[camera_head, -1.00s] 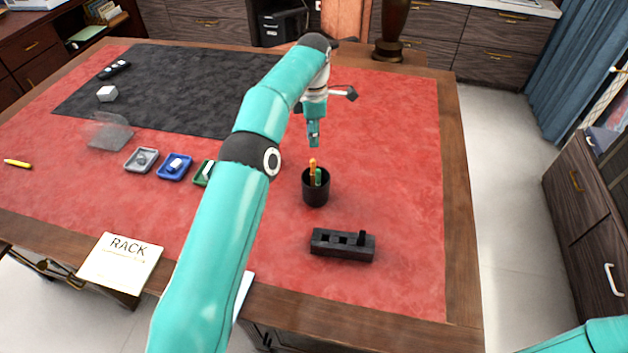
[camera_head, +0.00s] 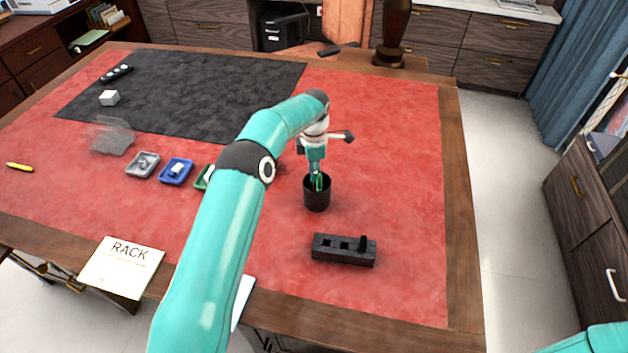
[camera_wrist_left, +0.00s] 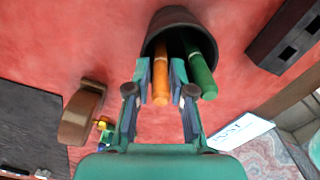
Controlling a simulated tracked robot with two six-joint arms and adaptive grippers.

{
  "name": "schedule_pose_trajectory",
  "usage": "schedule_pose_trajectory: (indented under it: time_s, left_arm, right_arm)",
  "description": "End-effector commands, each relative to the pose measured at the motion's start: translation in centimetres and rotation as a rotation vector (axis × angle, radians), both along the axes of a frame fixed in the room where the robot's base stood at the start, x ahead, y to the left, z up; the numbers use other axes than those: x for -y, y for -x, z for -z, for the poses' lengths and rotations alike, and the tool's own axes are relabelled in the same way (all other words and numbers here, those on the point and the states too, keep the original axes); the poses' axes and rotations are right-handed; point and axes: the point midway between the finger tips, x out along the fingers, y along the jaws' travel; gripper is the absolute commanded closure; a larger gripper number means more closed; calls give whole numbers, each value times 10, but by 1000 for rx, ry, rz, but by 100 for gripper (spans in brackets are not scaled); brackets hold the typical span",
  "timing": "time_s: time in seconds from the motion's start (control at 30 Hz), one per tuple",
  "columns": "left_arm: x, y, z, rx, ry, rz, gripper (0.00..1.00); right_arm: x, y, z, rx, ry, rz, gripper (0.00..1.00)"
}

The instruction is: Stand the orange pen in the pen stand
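The orange pen (camera_wrist_left: 160,82) leans in a black cup (camera_head: 317,199) beside a green pen (camera_wrist_left: 202,75); the cup also shows in the wrist view (camera_wrist_left: 175,18). My left gripper (camera_head: 317,178) is down at the cup's mouth. In the wrist view its fingers (camera_wrist_left: 161,74) are apart, one on each side of the orange pen, with small gaps showing. The black slotted block (camera_head: 343,250), which looks like the pen stand, lies in front of the cup, with a small upright part at its right end. My right gripper is out of view.
Grey (camera_head: 142,165), blue (camera_head: 175,171) and green (camera_head: 203,178) trays stand left of the cup. A yellow pen (camera_head: 19,167) lies at the far left. A RACK card (camera_head: 122,267) is at the front edge. The red desk right of the cup is clear.

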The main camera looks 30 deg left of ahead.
Motion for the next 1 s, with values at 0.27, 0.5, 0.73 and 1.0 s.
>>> schedule_pose_trajectory:
  time_s: [0.27,0.5,0.73,1.0]
  left_arm:
    - [0,0,0,0,0,0,94]
    - [0,0,0,1,-1,0,100]
    - [-1,0,-4,1,0,-1,100]
    - [-6,2,-29,3,0,-9,100]
  right_arm:
    - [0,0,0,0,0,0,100]
    - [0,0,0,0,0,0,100]
    - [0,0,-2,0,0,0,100]
    - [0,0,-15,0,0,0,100]
